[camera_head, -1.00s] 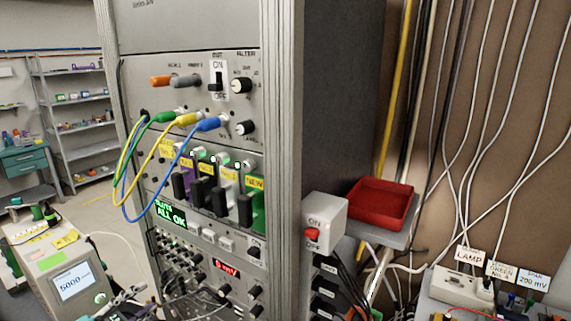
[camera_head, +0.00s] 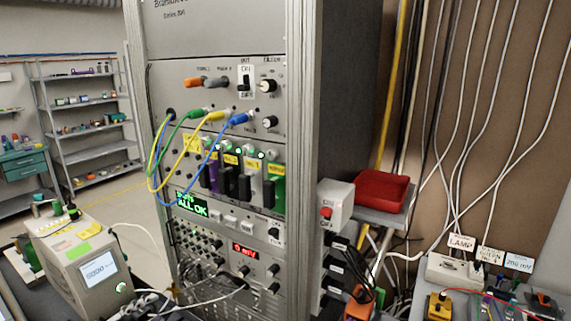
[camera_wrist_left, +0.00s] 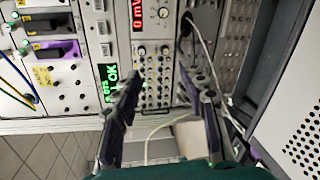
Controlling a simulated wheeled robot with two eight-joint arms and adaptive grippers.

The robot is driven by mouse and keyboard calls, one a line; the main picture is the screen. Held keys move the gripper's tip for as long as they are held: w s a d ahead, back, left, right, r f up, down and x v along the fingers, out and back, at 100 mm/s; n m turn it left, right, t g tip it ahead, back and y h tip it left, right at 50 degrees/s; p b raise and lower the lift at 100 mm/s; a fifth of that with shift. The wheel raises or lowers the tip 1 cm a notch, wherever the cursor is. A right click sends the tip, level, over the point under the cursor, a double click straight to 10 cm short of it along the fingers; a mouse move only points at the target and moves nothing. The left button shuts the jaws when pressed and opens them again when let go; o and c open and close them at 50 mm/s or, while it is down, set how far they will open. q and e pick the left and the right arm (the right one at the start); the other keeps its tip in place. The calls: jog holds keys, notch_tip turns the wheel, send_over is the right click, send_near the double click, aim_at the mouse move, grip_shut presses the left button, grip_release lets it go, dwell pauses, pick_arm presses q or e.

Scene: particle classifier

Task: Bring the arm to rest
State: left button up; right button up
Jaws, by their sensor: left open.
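My left gripper (camera_head: 150,304) shows only in part at the bottom edge of the head view, low in front of the rack and right of the beige box with a screen. In the left wrist view my left gripper (camera_wrist_left: 160,92) has its two dark fingers spread wide with nothing between them. Beyond them is the rack panel (camera_wrist_left: 153,70) with knobs and a red "0 mV" display, seen sideways. My right gripper is not in view.
The instrument rack (camera_head: 215,120) has coloured cables and a green "ALL OK" display. A beige box (camera_head: 85,262) stands at left. A red tray (camera_head: 382,190) and a white switch box (camera_head: 335,205) are right of the rack. A power strip (camera_head: 455,270) and small parts lie at lower right.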

pick_arm(q)
jog(key=s+d+f+m+g+y, duration=0.3)
jog(key=s+d+f+m+g, duration=0.15)
jog(key=d, duration=0.35)
jog(key=s+d+f+m+g+y, duration=0.25)
jog(key=s+d+m, duration=0.2)
jog(key=d, duration=0.25)
jog(key=s+m+y, duration=0.3)
jog(key=s+m, duration=0.2)
jog(key=s, duration=0.1)
jog(key=shift+s+a+f, duration=0.3)
jog(key=shift+o, duration=0.2)
jog(key=shift+y, duration=0.25)
dwell(1.4)
